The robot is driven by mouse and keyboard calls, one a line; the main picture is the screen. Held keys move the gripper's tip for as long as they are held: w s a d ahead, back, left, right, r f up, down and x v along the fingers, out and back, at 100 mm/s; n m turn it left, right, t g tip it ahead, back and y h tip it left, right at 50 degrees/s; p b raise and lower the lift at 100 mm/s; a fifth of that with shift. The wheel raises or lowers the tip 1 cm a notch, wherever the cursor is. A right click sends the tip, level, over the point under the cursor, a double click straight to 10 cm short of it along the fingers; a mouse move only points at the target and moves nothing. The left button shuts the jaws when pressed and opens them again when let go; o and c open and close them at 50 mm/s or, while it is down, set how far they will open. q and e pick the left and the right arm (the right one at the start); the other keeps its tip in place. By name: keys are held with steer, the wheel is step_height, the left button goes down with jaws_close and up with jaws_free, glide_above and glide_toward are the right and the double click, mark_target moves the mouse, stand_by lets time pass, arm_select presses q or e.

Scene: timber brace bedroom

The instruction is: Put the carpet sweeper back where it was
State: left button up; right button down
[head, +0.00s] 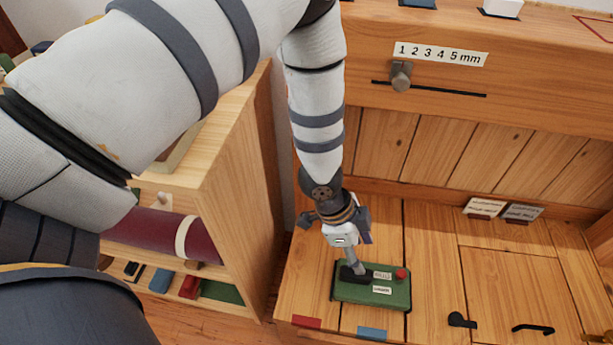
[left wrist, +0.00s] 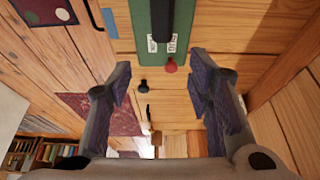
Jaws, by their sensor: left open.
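My left gripper (head: 338,228) hangs down above a wooden surface, close over a green box (head: 372,294) with a grey lever, two white labels and a red knob (head: 401,273). In the left wrist view its two fingers stand wide apart with nothing between them (left wrist: 160,88). The green box (left wrist: 143,25) and its dark lever lie at the top of that view, beyond the fingertips. Whether the gripper touches the lever cannot be told. My right gripper is not in view.
A wooden shelf unit (head: 233,170) stands at left, holding a dark red roll (head: 165,235). A slider knob (head: 401,76) sits on the panel behind. Black handles (head: 533,328) and two small cards (head: 484,207) are at right. A red rug (left wrist: 100,112) lies on the floor.

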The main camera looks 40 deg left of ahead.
arm_select(q)
steer(key=s+f+n+g, duration=0.1)
steer(key=s+f+n, duration=0.15)
steer(key=s, duration=0.45)
steer(key=s+f+n+g, duration=0.1)
steer(key=s+f+g, duration=0.15)
steer(key=s, duration=0.45)
steer(key=s+a+r+n+g+y, duration=0.1)
steer(key=s+a+n+g+y, duration=0.2)
steer(key=s, duration=1.1)
steer(key=s+a+r+n+g+y, duration=0.15)
steer(key=s+n, duration=0.35)
steer(key=s, duration=0.9)
steer(key=w+r+t+p, duration=0.2)
steer(key=w+r+p, duration=0.5)
steer(key=r+p, duration=0.1)
steer(key=shift+w+a+r+t+h, duration=0.25)
steer(key=shift+w+a+t+h, duration=0.1)
steer(key=shift+w+a+t, duration=0.05)
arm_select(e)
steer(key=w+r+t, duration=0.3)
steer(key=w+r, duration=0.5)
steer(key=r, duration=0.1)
